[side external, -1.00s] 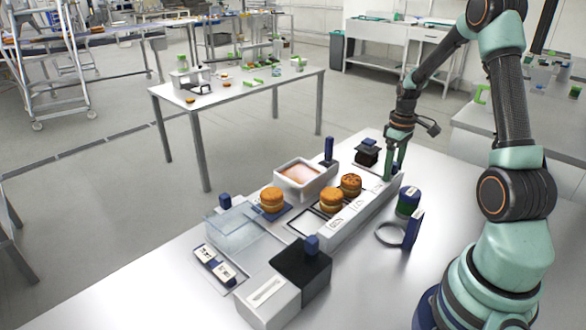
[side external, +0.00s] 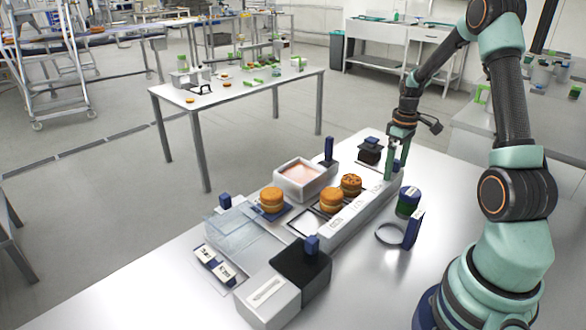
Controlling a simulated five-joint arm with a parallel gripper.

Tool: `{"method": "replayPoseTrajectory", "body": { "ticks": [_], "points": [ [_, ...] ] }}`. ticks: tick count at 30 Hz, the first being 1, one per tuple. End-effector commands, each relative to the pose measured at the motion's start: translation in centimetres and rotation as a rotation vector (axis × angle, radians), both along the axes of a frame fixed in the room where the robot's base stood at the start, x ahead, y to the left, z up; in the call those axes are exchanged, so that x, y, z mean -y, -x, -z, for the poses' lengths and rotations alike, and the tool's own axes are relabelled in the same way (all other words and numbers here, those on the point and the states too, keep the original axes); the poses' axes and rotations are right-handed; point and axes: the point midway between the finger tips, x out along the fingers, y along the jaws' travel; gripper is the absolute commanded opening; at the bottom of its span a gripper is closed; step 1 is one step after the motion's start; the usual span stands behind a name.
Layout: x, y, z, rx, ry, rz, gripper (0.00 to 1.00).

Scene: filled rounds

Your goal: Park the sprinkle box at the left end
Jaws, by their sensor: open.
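My gripper (side external: 397,170) is open, pointing down at the far right end of a long white bar with labels (side external: 350,217). Its green fingers look empty; whether they touch the bar is unclear. No box is clearly marked as the sprinkle box. A white open tray with a pinkish filling (side external: 303,178) sits behind the bar, with a dark blue upright handle (side external: 328,150) at its right. A larger grey-white box (side external: 268,298) with a dark top part and blue knob (side external: 312,245) stands at the front left.
Filled rounds sit on the work: one on a blue pad (side external: 271,200), two (side external: 331,202) (side external: 351,185) beside the bar. A clear lidded box (side external: 232,228) and label cards (side external: 215,265) lie left. A green-blue jar (side external: 408,202) and ring stand (side external: 412,231) are right.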

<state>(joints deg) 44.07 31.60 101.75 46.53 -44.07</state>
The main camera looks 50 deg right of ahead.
Motion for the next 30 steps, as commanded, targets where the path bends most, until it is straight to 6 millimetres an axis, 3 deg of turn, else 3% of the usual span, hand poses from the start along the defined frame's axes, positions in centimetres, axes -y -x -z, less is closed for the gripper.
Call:
{"method": "replayPoseTrajectory", "body": {
  "ticks": [11, 30],
  "points": [
    [0.0, 0.0, -0.2, -0.001, -0.001, 0.0, 1.0],
    [0.0, 0.0, -5.9, 0.001, 0.001, 0.0, 1.0]
  ]
}}
